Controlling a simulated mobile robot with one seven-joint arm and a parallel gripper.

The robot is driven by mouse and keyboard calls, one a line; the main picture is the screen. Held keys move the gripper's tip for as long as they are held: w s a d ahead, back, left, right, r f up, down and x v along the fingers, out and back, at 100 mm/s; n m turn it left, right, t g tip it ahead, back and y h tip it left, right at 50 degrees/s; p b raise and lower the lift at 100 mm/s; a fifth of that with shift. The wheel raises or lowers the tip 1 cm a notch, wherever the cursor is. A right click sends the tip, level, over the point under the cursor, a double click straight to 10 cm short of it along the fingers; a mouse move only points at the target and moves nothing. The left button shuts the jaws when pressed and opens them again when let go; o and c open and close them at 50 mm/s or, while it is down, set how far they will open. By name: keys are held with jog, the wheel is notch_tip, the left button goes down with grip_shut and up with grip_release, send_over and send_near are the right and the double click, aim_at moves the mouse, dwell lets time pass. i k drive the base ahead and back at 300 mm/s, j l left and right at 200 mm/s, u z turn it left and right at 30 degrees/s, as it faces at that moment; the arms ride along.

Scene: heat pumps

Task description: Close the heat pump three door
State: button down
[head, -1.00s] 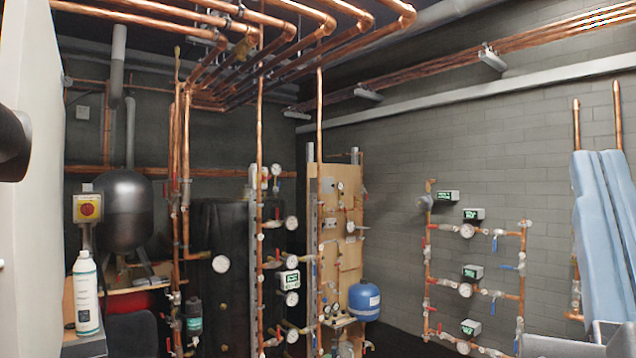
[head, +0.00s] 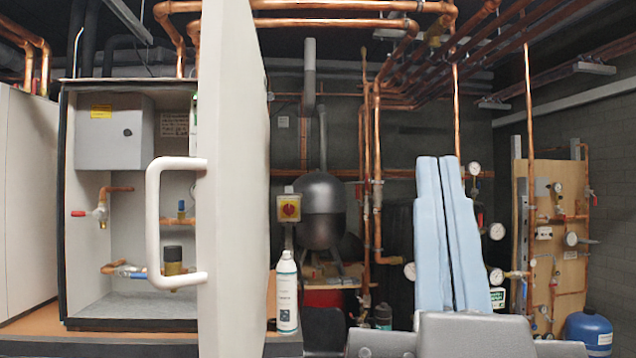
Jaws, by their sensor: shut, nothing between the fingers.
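A white cabinet door (head: 228,190) stands wide open, seen nearly edge-on left of the middle. Its white bar handle (head: 155,225) sticks out to the left, in front of the opening. The open heat pump cabinet (head: 122,310) behind it shows a grey box, copper pipes and valves. I see no number on it. My gripper (head: 445,165), with two long light-blue fingers pointing up from a grey body, is to the right of the door. Its fingers are together and empty, well apart from the door and handle.
A second white cabinet (head: 25,200) stands at the far left. A spray can (head: 287,292) stands just right of the door, near a red-button switch box (head: 289,208). A dark tank (head: 320,208), copper pipes and a gauge board (head: 558,230) are farther back.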

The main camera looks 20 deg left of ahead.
aim_at(229, 277)
jog(key=i+l+u, duration=0.2)
jog(key=u, duration=0.2)
jog(key=i+l+u, duration=0.15)
jog(key=l+u, duration=0.25)
jog(key=i+l+u, duration=0.15)
jog(key=u, duration=0.25)
jog(key=k+l+u, duration=0.1)
